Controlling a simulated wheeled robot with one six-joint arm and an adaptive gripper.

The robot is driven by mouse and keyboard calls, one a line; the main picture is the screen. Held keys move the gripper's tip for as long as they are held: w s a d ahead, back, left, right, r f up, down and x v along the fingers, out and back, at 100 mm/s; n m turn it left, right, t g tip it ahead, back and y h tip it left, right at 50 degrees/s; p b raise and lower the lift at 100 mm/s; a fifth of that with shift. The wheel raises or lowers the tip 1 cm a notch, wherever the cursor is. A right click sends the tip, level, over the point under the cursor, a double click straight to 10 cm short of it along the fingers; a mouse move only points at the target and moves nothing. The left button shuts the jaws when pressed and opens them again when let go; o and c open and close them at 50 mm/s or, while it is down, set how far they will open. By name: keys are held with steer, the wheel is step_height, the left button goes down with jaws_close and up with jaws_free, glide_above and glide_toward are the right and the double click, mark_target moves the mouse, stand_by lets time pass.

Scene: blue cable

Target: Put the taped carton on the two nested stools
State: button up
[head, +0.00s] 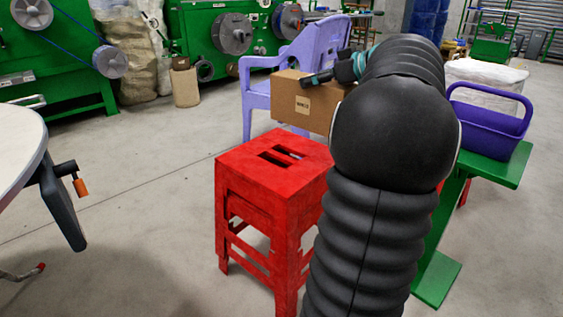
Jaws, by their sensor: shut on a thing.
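The taped carton (298,104) is a brown cardboard box with a pale printed label on its near side. My gripper (322,79) is shut on the carton at its top; my arm hides the carton's right part. The carton is up behind the red stools in the picture, and the lilac chair shows behind it. The two nested red stools (240,160) stand upright on the floor at the middle, with a slotted, bare top seat. My arm covers their right side. A gap between carton and seat cannot be judged well from this view.
A lilac plastic armchair (256,97) stands behind the carton. A purple basket (490,132) sits on a green bench (512,168) at the right. A round white table (18,140) is at the left edge. Open concrete floor lies left of the stools.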

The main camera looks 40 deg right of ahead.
mark_target(285, 103)
steer(key=shift+s+d+f, duration=0.15)
steer(key=shift+s+f, duration=0.2)
steer(key=shift+f, duration=0.15)
steer(key=shift+s+d+f, duration=0.1)
steer(key=shift+s+f, duration=0.2)
steer(key=shift+f, duration=0.2)
steer(key=x, duration=0.4)
steer(key=f+x, duration=0.1)
steer(key=x, duration=0.3)
steer(key=s+f+x, duration=0.1)
steer(key=x, duration=0.4)
steer(key=shift+w+b, duration=0.15)
steer(key=shift+b, duration=0.15)
steer(key=shift+h, duration=0.3)
steer(key=shift+f, duration=2.05)
steer(key=shift+f+b, duration=0.2)
steer(key=shift+b, duration=0.25)
steer(key=o, duration=1.8)
steer(key=shift+m, duration=0.3)
steer(key=shift+r, duration=0.1)
